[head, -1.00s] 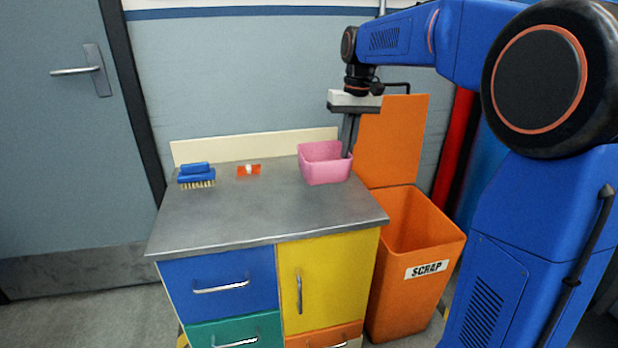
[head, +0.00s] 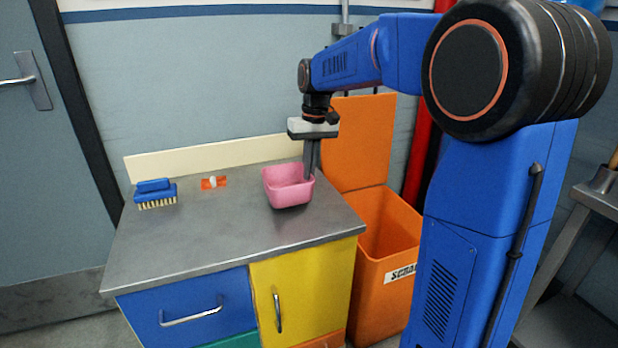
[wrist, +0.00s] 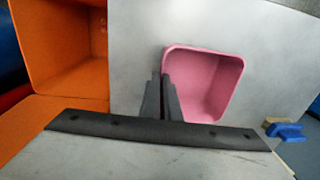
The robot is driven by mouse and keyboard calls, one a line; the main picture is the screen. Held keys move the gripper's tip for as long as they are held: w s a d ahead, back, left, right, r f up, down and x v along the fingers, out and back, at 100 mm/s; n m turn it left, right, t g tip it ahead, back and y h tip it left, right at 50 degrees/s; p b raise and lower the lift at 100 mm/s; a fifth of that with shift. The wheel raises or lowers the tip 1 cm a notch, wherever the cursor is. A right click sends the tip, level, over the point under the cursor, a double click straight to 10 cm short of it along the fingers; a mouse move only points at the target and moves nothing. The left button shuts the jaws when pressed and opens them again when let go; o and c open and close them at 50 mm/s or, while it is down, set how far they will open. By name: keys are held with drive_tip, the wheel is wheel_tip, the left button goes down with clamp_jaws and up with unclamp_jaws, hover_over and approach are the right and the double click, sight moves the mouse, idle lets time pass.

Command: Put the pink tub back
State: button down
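The pink tub (head: 287,194) stands upright and open-topped on the grey worktop, near its right end. It looks empty in the wrist view (wrist: 208,82). My gripper (head: 309,178) points down at the tub's right wall in the head view. In the wrist view my gripper's fingers (wrist: 160,76) are close together at the tub's near-left wall, one on each side of it, and look shut on that wall. The tips' exact contact is partly hidden by the fingers.
The worktop (head: 230,235) is clear in front of the tub. A blue brush (head: 155,193) and a small orange-and-white item (head: 213,182) lie to the left. An orange scrap bin (head: 385,235) with a raised lid (head: 357,140) stands open right of the cabinet.

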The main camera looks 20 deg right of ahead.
drive_tip(key=shift+f, duration=1.25)
drive_tip(key=c, duration=2)
unclamp_jaws()
drive_tip(key=shift+f, duration=0.1)
wheel_tip(320, 180, up, 12)
drive_tip(key=d, duration=0.1)
drive_tip(key=s+f+t, duration=0.1)
drive_tip(key=s+f, duration=0.1)
drive_tip(key=s, duration=0.7)
drive_tip(key=s+f+t, duration=0.1)
drive_tip(key=s+f, duration=0.1)
drive_tip(key=s, duration=0.6)
drive_tip(key=s+f+t, duration=0.1)
drive_tip(key=s+f, duration=0.3)
drive_tip(key=s, duration=0.1)
drive_tip(key=s+f+t, duration=0.1)
drive_tip(key=s+f, duration=0.3)
drive_tip(key=s, duration=0.1)
drive_tip(key=s+f+h, duration=0.1)
drive_tip(key=s+f, duration=0.2)
drive_tip(key=s, duration=0.3)
drive_tip(key=shift+a+f+t, duration=0.2)
drive_tip(key=shift+f+t, duration=0.2)
